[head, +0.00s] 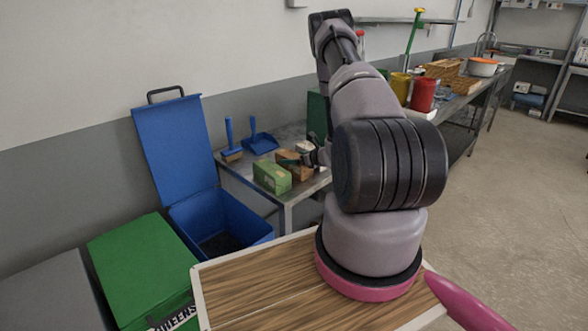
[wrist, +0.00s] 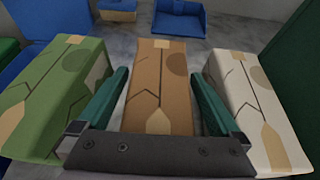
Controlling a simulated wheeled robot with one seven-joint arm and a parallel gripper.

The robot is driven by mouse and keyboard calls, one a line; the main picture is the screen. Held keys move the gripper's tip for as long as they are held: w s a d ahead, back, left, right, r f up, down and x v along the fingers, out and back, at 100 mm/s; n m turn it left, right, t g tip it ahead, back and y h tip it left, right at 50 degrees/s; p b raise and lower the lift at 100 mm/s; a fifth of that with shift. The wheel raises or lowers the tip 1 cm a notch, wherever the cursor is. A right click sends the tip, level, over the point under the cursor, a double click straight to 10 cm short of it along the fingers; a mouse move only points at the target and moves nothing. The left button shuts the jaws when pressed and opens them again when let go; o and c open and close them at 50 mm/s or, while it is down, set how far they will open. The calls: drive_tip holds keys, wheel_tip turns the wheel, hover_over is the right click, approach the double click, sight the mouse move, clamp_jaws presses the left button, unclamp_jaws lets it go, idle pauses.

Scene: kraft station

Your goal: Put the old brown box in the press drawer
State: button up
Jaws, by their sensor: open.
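The brown box (wrist: 160,85) lies on the grey metal table (wrist: 225,30), in the middle of a row of boxes. It also shows in the head view (head: 291,165), partly hidden by its neighbour and my gripper. My gripper (wrist: 160,76) is open, its two green fingers on either side of the brown box. I cannot tell whether they touch it. A green box (wrist: 55,95) is left of my gripper and a cream box (wrist: 255,110) is right of it. I cannot make out a press drawer in either view.
A blue brush (head: 230,140) and a blue dustpan (head: 261,142) lie behind the boxes. An open blue bin (head: 235,228) stands left of the table, beside a green lidded bin (head: 140,262). A dark green body (head: 317,115) stands at the table's far side, partly hidden by my arm.

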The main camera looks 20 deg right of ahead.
drive_tip(key=c, duration=1.3)
drive_tip(key=shift+o, duration=0.2)
drive_tip(key=shift+r, duration=0.15)
